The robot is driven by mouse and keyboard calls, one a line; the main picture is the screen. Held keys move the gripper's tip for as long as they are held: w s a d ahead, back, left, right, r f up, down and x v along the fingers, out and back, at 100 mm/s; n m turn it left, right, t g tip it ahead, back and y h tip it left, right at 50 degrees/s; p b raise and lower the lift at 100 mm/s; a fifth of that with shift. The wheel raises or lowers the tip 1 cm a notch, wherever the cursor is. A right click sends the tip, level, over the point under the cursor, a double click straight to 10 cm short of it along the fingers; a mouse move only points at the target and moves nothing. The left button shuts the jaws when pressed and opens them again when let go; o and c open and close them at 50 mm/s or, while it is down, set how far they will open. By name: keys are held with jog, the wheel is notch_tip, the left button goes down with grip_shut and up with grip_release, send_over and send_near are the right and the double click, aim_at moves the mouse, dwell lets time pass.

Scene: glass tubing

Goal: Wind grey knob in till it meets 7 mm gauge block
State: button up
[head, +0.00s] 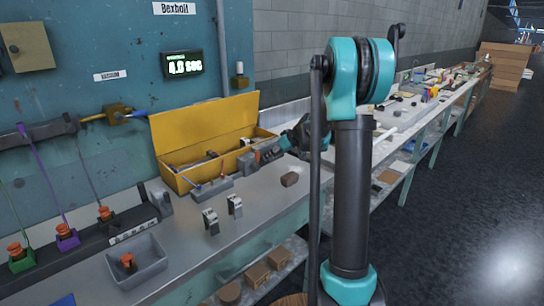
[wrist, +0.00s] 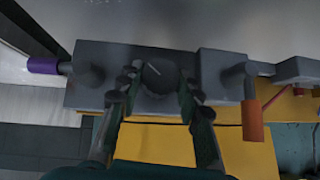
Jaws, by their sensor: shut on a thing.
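The grey knob (wrist: 160,76), round with a pale line on its face, sits on a grey block-shaped fixture (wrist: 88,72) in the wrist view. My gripper (wrist: 160,92) has one finger on each side of the knob and is shut on it. In the head view, my gripper (head: 284,147) is at the grey fixture (head: 247,163), by the front of the yellow box; the knob cannot be made out there. I cannot pick out the 7 mm gauge block for certain, nor any gap between it and the knob's screw.
A purple-ended stub (wrist: 44,65) and an orange cylinder (wrist: 252,120) flank the fixture. The open yellow box (head: 208,130) stands behind. A wall display (head: 184,66) reads 4.0 sec.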

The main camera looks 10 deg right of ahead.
jog(key=y, duration=0.1)
jog(key=m+g+y, duration=0.1)
jog(key=y, duration=0.1)
jog(key=shift+w+d+f+m+g, duration=0.1)
jog(key=shift+w+d+m+g, duration=0.15)
jog(key=shift+m+g, duration=0.15)
jog(key=shift+f+m+g+y, duration=0.1)
jog(key=shift+m+g+y, duration=0.3)
jog(key=shift+m+y, duration=0.6)
jog(key=shift+y, duration=0.4)
jog(key=o, duration=1.2)
jog(key=shift+c, duration=0.2)
jog(key=v, duration=1.2)
